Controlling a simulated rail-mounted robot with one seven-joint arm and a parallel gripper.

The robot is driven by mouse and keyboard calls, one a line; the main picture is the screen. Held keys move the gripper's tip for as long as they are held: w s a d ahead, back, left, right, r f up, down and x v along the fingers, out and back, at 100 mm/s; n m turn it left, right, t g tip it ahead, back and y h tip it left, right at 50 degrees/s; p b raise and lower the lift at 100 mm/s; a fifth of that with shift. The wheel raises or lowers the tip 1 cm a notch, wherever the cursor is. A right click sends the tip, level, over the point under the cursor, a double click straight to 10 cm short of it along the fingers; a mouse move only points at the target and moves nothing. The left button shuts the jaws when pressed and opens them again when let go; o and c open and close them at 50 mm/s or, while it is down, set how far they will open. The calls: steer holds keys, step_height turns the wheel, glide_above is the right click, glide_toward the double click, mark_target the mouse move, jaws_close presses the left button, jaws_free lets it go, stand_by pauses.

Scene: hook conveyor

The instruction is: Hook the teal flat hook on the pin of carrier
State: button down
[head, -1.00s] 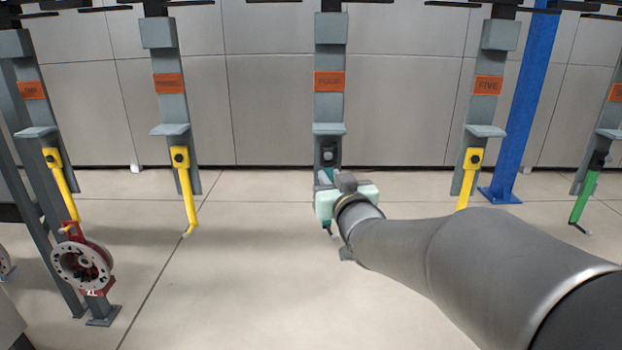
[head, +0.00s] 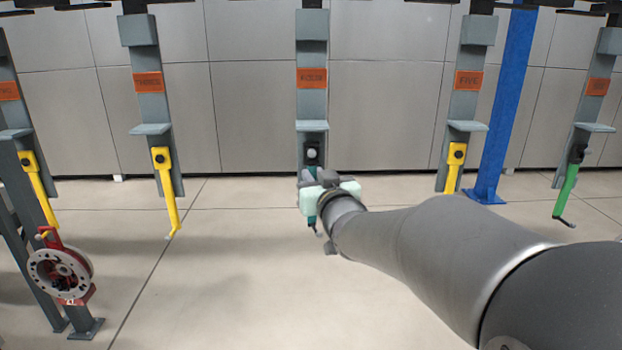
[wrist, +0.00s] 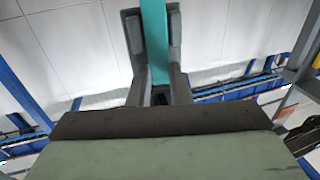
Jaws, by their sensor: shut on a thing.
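The teal flat hook shows in the wrist view (wrist: 155,42) as a flat strip between the two fingers. My gripper (wrist: 155,50) is shut on it. In the head view my gripper (head: 318,184) is in front of the lower part of the carrier labelled FOUR (head: 312,105). Bits of the teal hook (head: 312,219) show around the gripper, with a dark bent tip below. The carrier's pin (head: 312,153) shows bare, as a light knob on a dark block just above my gripper. The gap in depth between hook and pin cannot be told.
Neighbouring carriers hold yellow hooks (head: 167,190) (head: 456,165) and, far right, a green one (head: 567,190). A blue post (head: 505,105) stands behind at the right. A red-and-grey reel (head: 62,272) is at lower left. The floor below the carriers is clear.

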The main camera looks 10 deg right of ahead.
steer(key=shift+f, duration=0.1)
steer(key=c, duration=1.3)
jaws_free()
steer(key=shift+d, duration=0.1)
steer(key=shift+o, duration=0.2)
steer(key=shift+s, duration=0.1)
steer(key=shift+s+f, duration=0.1)
steer(key=shift+s, duration=0.15)
steer(key=s+b, duration=0.2)
steer(key=s, duration=0.5)
steer(key=s+d+f+m+g+h, duration=0.1)
steer(key=s+f+g, duration=0.15)
steer(key=f, duration=0.25)
steer(key=s+f+g+h, duration=0.1)
steer(key=f+g, duration=0.2)
steer(key=f, duration=0.3)
steer(key=s+a+f+g, duration=0.1)
steer(key=s+f+g, duration=0.5)
steer(key=s, duration=0.4)
steer(key=s+a+f+g, duration=0.1)
steer(key=s+f+g, duration=0.5)
steer(key=s, duration=0.5)
step_height(320, 180, down, 2)
steer(key=shift+a+f+y, duration=0.1)
steer(key=shift+a+y, duration=0.25)
steer(key=shift+y, duration=0.05)
steer(key=shift+g, duration=0.25)
